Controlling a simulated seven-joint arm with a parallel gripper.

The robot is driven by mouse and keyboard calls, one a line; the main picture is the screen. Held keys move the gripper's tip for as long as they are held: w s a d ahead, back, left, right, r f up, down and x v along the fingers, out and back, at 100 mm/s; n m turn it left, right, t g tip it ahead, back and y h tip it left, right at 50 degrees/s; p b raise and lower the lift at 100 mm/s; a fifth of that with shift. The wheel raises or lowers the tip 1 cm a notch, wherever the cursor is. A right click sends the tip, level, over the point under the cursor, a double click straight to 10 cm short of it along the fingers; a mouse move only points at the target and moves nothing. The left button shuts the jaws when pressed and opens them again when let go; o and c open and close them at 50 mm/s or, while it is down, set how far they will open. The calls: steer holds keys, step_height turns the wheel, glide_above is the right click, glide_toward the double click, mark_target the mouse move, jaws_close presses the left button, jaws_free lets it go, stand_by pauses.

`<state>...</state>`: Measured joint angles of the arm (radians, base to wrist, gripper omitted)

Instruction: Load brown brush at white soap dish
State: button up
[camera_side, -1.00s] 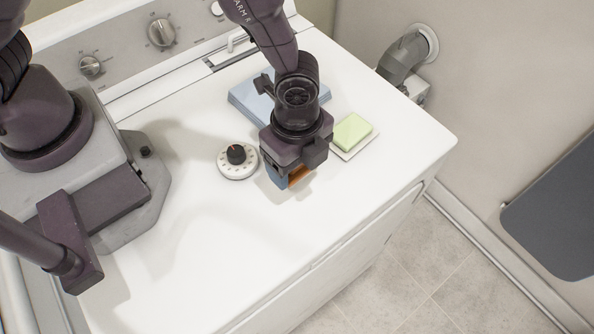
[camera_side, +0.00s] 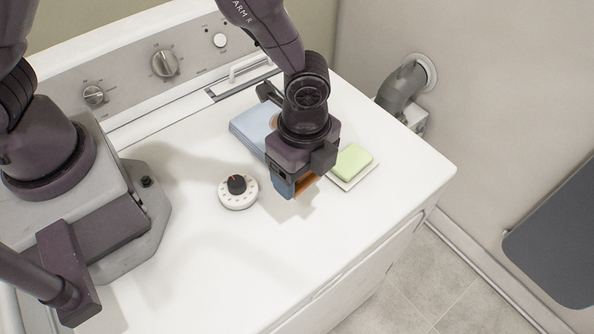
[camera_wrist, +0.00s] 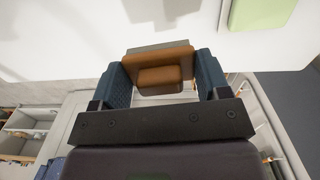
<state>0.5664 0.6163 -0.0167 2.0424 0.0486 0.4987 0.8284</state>
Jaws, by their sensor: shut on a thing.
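My gripper (camera_side: 297,187) is shut on the brown brush (camera_side: 307,183), above the white machine top. The wrist view shows the brush (camera_wrist: 160,75) between the two blue fingers, with a grey-green layer along its far side. The white soap dish (camera_side: 343,185) is a thin, flat square just right of my gripper, with a green soap bar (camera_side: 351,161) on it. The brush is left of the dish and apart from it. The green bar (camera_wrist: 260,13) also shows at the top right of the wrist view.
A folded light-blue towel (camera_side: 250,124) lies behind my gripper, partly hidden by it. A round white timer with a black knob (camera_side: 237,186) stands to the left. The front of the white top (camera_side: 255,270) is clear. The machine's edge drops off at the right.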

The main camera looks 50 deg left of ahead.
steer(key=w+a+f+n, duration=0.1)
steer(key=w+a, duration=0.1)
steer(key=w, duration=0.7)
steer(key=r+m, duration=0.1)
steer(key=m, duration=0.1)
glide_above(350, 159)
steer(key=shift+r, duration=0.2)
steer(key=shift+f, duration=2.8)
steer(key=shift+f, duration=0.55)
step_height(350, 159, up, 7)
steer(key=shift+n, duration=0.4)
